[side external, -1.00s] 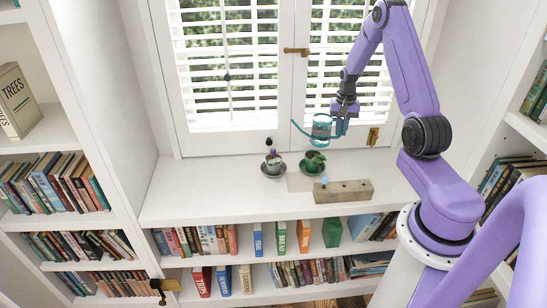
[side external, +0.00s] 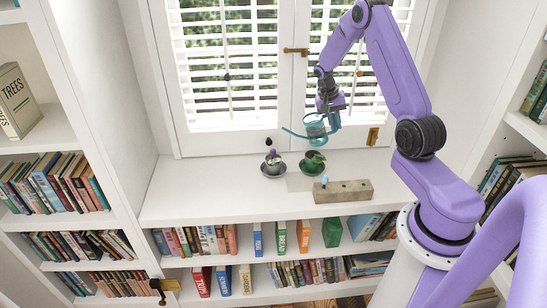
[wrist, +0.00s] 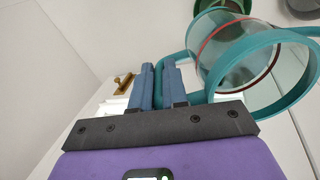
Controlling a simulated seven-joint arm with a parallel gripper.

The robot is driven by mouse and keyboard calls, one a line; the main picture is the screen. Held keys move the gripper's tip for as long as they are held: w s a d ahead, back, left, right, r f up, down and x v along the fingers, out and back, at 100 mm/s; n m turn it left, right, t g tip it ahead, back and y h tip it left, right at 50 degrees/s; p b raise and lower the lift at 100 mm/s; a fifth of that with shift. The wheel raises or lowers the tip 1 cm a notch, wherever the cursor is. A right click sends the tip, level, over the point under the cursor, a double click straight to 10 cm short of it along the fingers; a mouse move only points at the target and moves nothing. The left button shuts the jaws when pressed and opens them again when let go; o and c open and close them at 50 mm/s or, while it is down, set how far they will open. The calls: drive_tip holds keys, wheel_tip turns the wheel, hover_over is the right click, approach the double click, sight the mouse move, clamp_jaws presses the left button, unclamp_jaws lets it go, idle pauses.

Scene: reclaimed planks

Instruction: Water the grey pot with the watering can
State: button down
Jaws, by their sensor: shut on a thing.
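The teal watering can (side external: 315,127) has a clear body and hangs in the air above the shelf top, its thin spout pointing left. My gripper (wrist: 158,85) is shut on the can's teal handle; the can's body also shows in the wrist view (wrist: 238,58). No water is visible. A green pot (side external: 313,165) with a leafy plant stands to its right, below the can.
A wooden block (side external: 350,190) with holes and a small blue item lies near the shelf's front edge. The shuttered window (side external: 235,60) is close behind the can. The left part of the shelf top (side external: 195,190) is clear. Books fill the shelves below.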

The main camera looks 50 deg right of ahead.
drive_tip(key=shift+w+a+r, duration=0.15)
drive_tip(key=shift+w+r, duration=0.05)
drive_tip(key=shift+w, duration=0.05)
idle(0.5)
drive_tip(key=shift+w+a+f+g+h, duration=0.1)
drive_tip(key=shift+w+a+g+h, duration=0.1)
drive_tip(key=shift+g+h, duration=0.1)
drive_tip(key=shift+a, duration=0.1)
idle(0.4)
drive_tip(key=shift+w+a+f, duration=0.1)
drive_tip(key=shift+w+a, duration=0.05)
drive_tip(key=shift+w, duration=0.1)
idle(0.7)
drive_tip(key=shift+s+d+r, duration=0.3)
drive_tip(key=shift+s+d, duration=0.45)
drive_tip(key=f+t+y, duration=0.1)
drive_tip(key=s+d+f+t+y, duration=0.1)
drive_tip(key=shift+s+d+f+t+y, duration=0.15)
drive_tip(key=shift+f+t+y, duration=0.2)
drive_tip(key=shift+t+y, duration=0.05)
drive_tip(key=shift+s+d+f, duration=0.15)
drive_tip(key=shift+f, duration=0.1)
